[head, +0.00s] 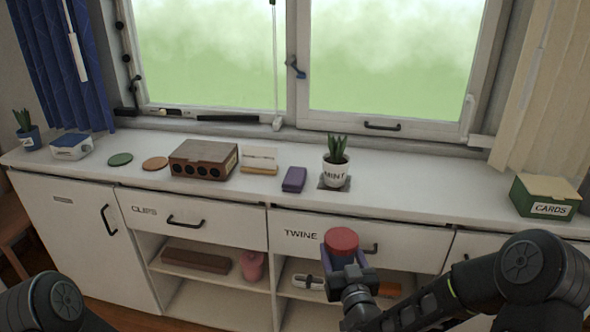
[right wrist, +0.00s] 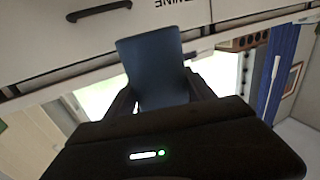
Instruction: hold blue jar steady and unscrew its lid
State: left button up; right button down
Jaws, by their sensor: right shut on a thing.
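The blue jar (right wrist: 150,68) fills the middle of the right wrist view, between the two dark fingers of my right gripper (head: 346,268). The gripper is shut on its body. In the head view, its red lid (head: 341,241) is on top and faces up, while most of the blue body is hidden behind the lid and gripper. The jar is held in the air in front of the cabinet, near the drawer marked TWINE. Only links of my left arm show at the lower left of the head view; my left gripper is out of view.
The white cabinet top (head: 240,195) carries a brown box (head: 203,159), a purple block (head: 294,179), a potted MINT plant (head: 335,170) and a green CARDS box (head: 545,197). Open shelves below hold a pink jar (head: 252,266) and a brown block (head: 195,261).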

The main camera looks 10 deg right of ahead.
jog(key=shift+s, duration=0.1)
jog(key=s+a+f+n+g+y, duration=0.2)
jog(key=s+a+f+n+y, duration=0.1)
jog(key=a, duration=0.4)
jog(key=s+a+f+n+g+y, duration=0.2)
jog(key=s+a+f+n+y, duration=0.1)
jog(key=s+a+n+y, duration=0.2)
jog(key=s+a+y, duration=0.2)
jog(key=a+y, duration=0.1)
jog(key=shift+s+a+f+y, duration=0.2)
jog(key=shift+f+y, duration=0.1)
jog(key=shift+f, duration=0.1)
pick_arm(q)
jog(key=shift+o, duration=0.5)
